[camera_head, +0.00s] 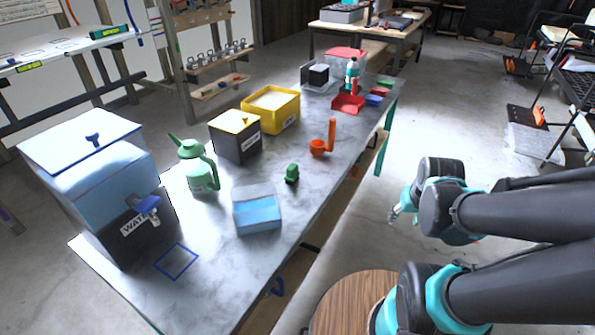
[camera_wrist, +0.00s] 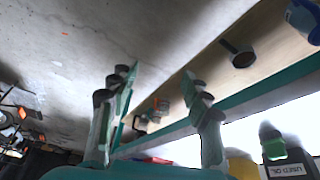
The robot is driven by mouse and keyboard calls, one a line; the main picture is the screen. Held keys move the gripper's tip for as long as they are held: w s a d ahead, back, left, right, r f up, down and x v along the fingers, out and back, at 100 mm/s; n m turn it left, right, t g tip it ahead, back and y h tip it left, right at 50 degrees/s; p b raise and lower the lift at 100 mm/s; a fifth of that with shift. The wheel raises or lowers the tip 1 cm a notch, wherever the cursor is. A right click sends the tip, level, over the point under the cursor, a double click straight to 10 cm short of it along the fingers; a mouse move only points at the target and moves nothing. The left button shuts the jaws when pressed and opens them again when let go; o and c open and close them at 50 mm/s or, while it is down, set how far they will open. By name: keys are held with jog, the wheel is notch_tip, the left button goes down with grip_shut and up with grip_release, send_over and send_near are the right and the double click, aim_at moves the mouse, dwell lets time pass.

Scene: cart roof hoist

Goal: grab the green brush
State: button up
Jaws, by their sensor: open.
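The green brush (camera_head: 292,173) appears as a small green piece on the grey marbled table, right of the blue tray and left of the orange tool. In the wrist view, a green shape (camera_wrist: 271,143) at the lower right may be the brush, but I cannot be sure. My gripper (camera_head: 400,211) hangs beyond the table's right edge, over the floor and well apart from the brush. In the wrist view, its two fingers (camera_wrist: 160,80) stand spread with nothing between them.
The table (camera_head: 215,265) also holds a blue tray (camera_head: 257,214), green watering can (camera_head: 199,170), orange tool (camera_head: 321,146), black box (camera_head: 236,143), yellow bin (camera_head: 270,122) and water tank (camera_head: 90,165). A round wooden stool top (camera_head: 340,300) is at the front.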

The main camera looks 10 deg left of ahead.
jog(key=w+n, duration=0.1)
notch_tip(320, 180, up, 16)
jog(key=n+h, duration=0.1)
jog(key=n, duration=3)
send_over(292, 166)
jog(key=s+a, duration=0.2)
jog(key=s, duration=0.4)
jog(key=x, duration=1.6)
jog(key=shift+w+d+f, duration=0.2)
jog(key=shift+d, duration=0.1)
jog(key=shift+c, duration=0.4)
grip_shut()
